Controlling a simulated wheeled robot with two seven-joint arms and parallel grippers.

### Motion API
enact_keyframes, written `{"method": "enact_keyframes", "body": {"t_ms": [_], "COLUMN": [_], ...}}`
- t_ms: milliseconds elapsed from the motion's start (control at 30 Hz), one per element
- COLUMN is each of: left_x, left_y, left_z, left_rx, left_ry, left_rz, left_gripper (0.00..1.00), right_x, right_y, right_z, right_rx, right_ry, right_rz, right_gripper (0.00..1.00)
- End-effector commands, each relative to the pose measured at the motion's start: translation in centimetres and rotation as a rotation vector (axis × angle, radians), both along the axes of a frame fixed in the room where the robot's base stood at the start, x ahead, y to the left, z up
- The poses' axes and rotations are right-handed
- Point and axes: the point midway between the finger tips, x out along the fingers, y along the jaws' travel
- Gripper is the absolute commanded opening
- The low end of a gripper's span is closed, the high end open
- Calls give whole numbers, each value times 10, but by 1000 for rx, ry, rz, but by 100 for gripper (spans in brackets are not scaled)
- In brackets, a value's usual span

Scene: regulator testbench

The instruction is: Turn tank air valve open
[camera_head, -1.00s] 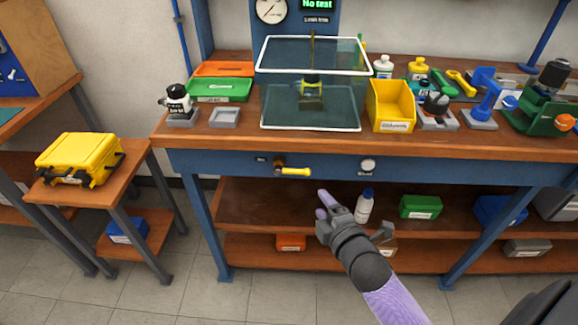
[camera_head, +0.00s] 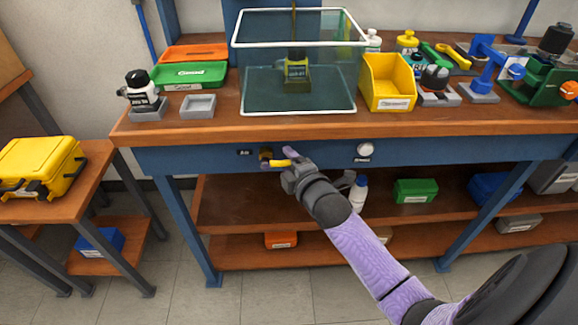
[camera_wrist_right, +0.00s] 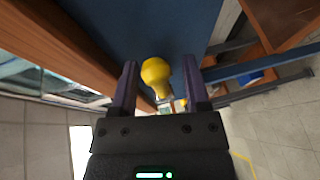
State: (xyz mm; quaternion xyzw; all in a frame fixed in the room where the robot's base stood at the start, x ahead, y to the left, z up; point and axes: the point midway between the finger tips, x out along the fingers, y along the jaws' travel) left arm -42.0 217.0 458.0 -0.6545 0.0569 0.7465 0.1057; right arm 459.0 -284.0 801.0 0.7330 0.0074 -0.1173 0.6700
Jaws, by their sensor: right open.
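The tank air valve has a yellow lever handle (camera_head: 280,162) on the blue front panel of the bench, left of centre in the head view. The handle points to the right, roughly level. In the right wrist view the rounded yellow handle end (camera_wrist_right: 156,72) lies between the two purple fingers. My right gripper (camera_head: 288,157) is at the handle, with its fingers apart on either side of it. Whether a finger touches the handle cannot be told. The valve's base (camera_head: 266,155) shows just left of the gripper. My left gripper is not in view.
A white round knob or gauge (camera_head: 365,149) sits on the panel to the right. Above, the wooden benchtop (camera_head: 200,126) overhangs the panel and carries a clear tank (camera_head: 335,75) and a yellow bin (camera_head: 388,86). A white bottle (camera_head: 358,192) stands on the shelf below.

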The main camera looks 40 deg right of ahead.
Motion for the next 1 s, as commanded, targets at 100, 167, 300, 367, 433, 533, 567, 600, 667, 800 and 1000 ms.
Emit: {"method": "enact_keyframes", "body": {"t_ms": [100,167,300,367,433,533,567,600,667,800,1000], "left_x": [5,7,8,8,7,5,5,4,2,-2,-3], "left_y": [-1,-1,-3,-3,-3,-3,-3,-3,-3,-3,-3], "left_z": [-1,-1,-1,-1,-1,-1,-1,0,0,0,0], "left_rx": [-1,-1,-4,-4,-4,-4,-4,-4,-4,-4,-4], "left_ry": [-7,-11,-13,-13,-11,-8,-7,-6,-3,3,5], "left_rz": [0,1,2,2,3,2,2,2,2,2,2], "left_gripper": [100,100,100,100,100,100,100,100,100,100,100], "right_x": [1,1,1,1,1,1,1,1,1,0,0], "right_y": [0,0,0,0,0,0,0,0,0,0,0], "right_z": [1,1,1,1,1,1,1,1,1,1,0], "right_rx": [0,0,0,0,0,0,0,0,0,0,0], "right_ry": [0,-1,-1,-1,-1,-1,-1,-1,-1,-1,0], "right_rz": [0,0,0,0,0,0,0,0,0,0,0], "right_gripper": [60,60,41,28,13,0,0,0,0,0,0]}}
